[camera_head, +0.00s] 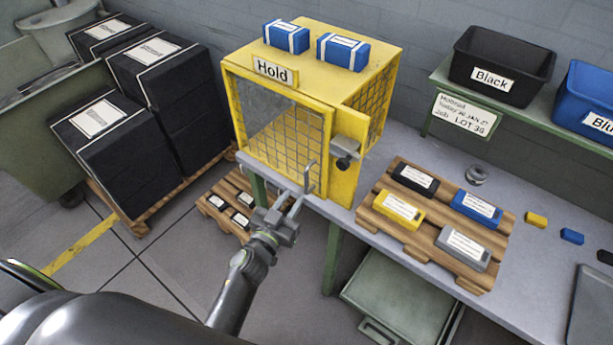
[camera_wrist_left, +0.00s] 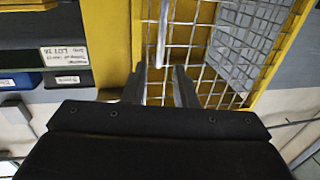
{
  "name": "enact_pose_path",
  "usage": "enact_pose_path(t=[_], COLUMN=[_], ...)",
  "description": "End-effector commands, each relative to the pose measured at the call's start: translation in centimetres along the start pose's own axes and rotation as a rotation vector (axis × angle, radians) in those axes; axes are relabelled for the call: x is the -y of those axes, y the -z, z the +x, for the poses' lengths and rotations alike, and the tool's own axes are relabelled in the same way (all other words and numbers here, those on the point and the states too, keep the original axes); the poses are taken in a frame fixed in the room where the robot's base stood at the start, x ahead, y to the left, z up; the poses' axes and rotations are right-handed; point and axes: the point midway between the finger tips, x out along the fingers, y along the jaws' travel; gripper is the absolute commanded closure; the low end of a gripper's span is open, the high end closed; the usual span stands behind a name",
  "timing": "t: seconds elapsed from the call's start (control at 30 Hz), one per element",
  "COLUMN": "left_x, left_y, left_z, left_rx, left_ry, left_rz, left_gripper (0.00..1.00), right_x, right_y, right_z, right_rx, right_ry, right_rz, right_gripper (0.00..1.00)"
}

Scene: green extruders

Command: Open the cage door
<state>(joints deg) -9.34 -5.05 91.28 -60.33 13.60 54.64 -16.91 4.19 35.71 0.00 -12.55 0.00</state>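The yellow cage (camera_head: 352,91) with a "Hold" sign stands on the workbench. Its mesh door (camera_head: 302,140) faces me and looks shut in its frame. A grey upright bar handle (camera_head: 311,173) is on the door's right side. My left gripper (camera_head: 298,203) is in front of the door, at the lower end of the handle. In the left wrist view, the gripper's two fingers (camera_wrist_left: 160,84) are apart, and the handle (camera_wrist_left: 163,35) shows between and beyond their tips. I cannot tell whether they touch it. My right gripper is not in view.
A dark latch (camera_head: 345,152) sits on the cage's right post. Two blue boxes (camera_head: 343,51) lie on the cage. A small pallet (camera_head: 388,218) with several boxes is on the bench to the right. Black crates (camera_head: 110,143) stand at left. Floor before the cage is partly clear.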

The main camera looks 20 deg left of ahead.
Motion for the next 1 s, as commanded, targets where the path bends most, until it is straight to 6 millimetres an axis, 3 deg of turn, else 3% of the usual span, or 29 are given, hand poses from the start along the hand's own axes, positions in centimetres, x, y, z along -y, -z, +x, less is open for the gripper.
enact_pose_path(t=[0.2, 0.43, 0.6, 0.9, 1.0], left_x=[0.0, 0.0, 0.0, 0.0, 0.0], left_y=[-0.1, -0.1, -0.1, 0.0, 0.0], left_z=[4.4, 7.7, 8.8, 8.9, 8.9], left_rx=[-0.002, -0.001, 0.0, 0.001, 0.001], left_ry=[-0.002, 0.0, 0.0, 0.0, 0.0], left_rz=[0.003, 0.002, 0.002, 0.001, 0.001], left_gripper=[0.75, 0.75, 0.75, 0.75, 0.85], right_x=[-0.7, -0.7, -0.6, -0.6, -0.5], right_y=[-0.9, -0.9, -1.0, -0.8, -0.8], right_z=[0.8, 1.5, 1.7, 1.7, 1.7], right_rx=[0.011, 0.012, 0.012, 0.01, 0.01], right_ry=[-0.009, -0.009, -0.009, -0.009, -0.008], right_rz=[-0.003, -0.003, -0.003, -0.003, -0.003], right_gripper=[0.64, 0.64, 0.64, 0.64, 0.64])
